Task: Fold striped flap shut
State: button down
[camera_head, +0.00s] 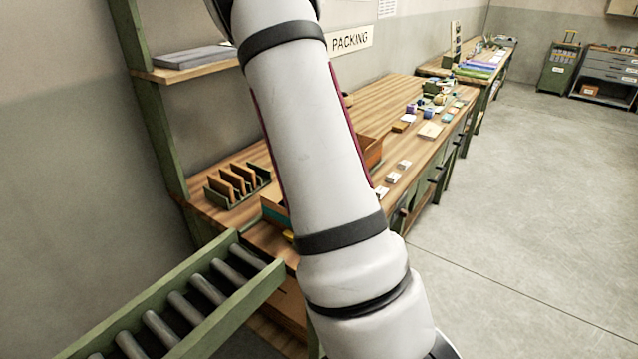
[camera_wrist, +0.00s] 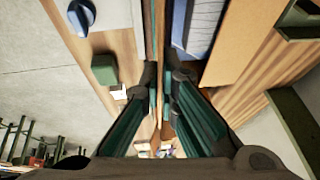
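My gripper (camera_wrist: 161,85) shows in the wrist view, with teal fingers and dark tips only a narrow gap apart. A thin brown upright edge, perhaps a box wall or flap, lies in line with that gap; I cannot tell whether the tips touch it. Just right of it is a blue-grey, faintly lined surface (camera_wrist: 198,28) beside a plain tan panel (camera_wrist: 238,40). I cannot tell whether either is the striped flap. In the head view my arm hides the gripper and most of the work area. A brown open box (camera_head: 373,152) shows partly behind it.
The wooden bench (camera_head: 385,98) runs back along the wall, with small boxes and items along it. A slotted rack (camera_head: 237,184) and a teal-sided box (camera_head: 273,213) stand at its near end. A roller conveyor (camera_head: 190,309) is at front left. The floor at right is clear.

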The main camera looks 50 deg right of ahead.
jog(key=w+g+b, duration=0.1)
jog(key=g+b, duration=0.1)
jog(key=w+n+g+b, duration=0.1)
jog(key=w+g+b, duration=0.1)
jog(key=w+f+g+b, duration=0.1)
jog(key=g+b, duration=0.1)
jog(key=shift+w+a+f+n+g+h+b, duration=0.1)
jog(key=shift+w+a+n+g+h+b, duration=0.05)
jog(key=shift+n+g+h+b, duration=0.2)
jog(key=g+b, duration=0.1)
jog(key=w+f+g+b, duration=0.1)
jog(key=g+b, duration=0.1)
jog(key=g+h+b, duration=0.1)
jog(key=b, duration=0.1)
jog(key=shift+w+a+f+n, duration=0.1)
jog(key=shift+w+f+n, duration=0.15)
jog(key=shift+n, duration=0.1)
jog(key=g+b, duration=0.1)
jog(key=f+g+b, duration=0.1)
jog(key=g+b, duration=0.1)
jog(key=shift+w+n+h, duration=0.25)
jog(key=shift+w+n, duration=0.05)
jog(key=shift+n, duration=0.1)
jog(key=shift+b, duration=0.35)
jog(key=c, duration=1.8)
grip_release()
jog(key=shift+c, duration=0.2)
